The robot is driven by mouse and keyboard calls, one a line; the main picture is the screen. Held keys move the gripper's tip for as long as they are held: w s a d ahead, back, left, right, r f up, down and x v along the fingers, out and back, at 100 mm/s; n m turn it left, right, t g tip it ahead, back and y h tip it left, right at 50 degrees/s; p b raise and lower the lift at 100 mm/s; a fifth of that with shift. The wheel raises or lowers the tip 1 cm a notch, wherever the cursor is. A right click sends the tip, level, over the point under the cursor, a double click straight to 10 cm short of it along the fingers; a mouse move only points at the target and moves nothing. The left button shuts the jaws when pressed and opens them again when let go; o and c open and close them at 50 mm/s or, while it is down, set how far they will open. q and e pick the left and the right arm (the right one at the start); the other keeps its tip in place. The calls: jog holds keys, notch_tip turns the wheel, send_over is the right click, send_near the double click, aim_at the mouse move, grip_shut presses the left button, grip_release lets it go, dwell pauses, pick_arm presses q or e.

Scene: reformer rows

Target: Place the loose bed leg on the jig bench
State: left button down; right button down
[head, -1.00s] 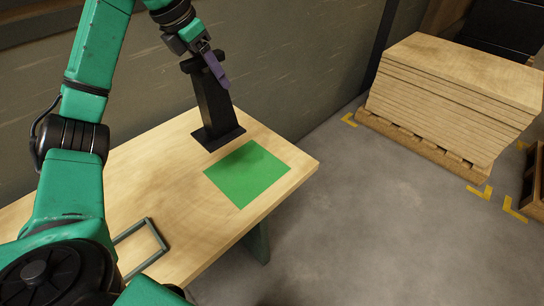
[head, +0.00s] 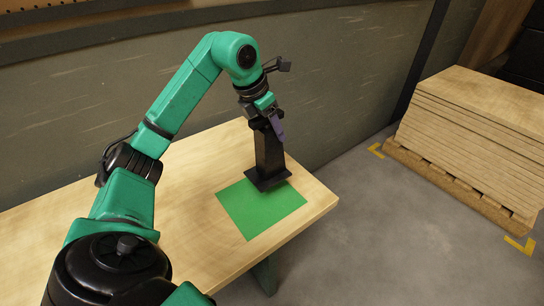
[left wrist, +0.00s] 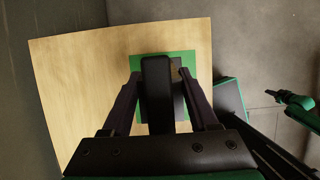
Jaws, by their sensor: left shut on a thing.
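The loose bed leg (head: 268,152) is a black post with a flat, square base plate. My left gripper (head: 268,118) is shut on its top end, and the leg stands about upright. In the head view its base plate overlaps the far edge of the green square (head: 255,215) on the wooden jig bench (head: 190,235). I cannot tell whether the plate touches the bench. In the left wrist view the leg (left wrist: 157,90) is between the fingers, with the green square (left wrist: 150,58) behind it. A green and black arm part, perhaps my right, shows at the right edge there; its jaws are unclear.
A stack of wooden boards (head: 480,105) sits on a pallet at the right, with yellow corner marks on the floor. A grey wall (head: 330,80) runs behind the bench. The bench top left of the square is clear where it shows.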

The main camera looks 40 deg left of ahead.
aim_at(272, 154)
pick_arm(q)
notch_tip(272, 154, down, 8)
jog(key=shift+r, duration=0.2)
jog(key=shift+f+p, duration=0.3)
jog(key=shift+f, duration=0.2)
jog(key=shift+c, duration=0.8)
grip_release()
jog(key=shift+d, duration=0.1)
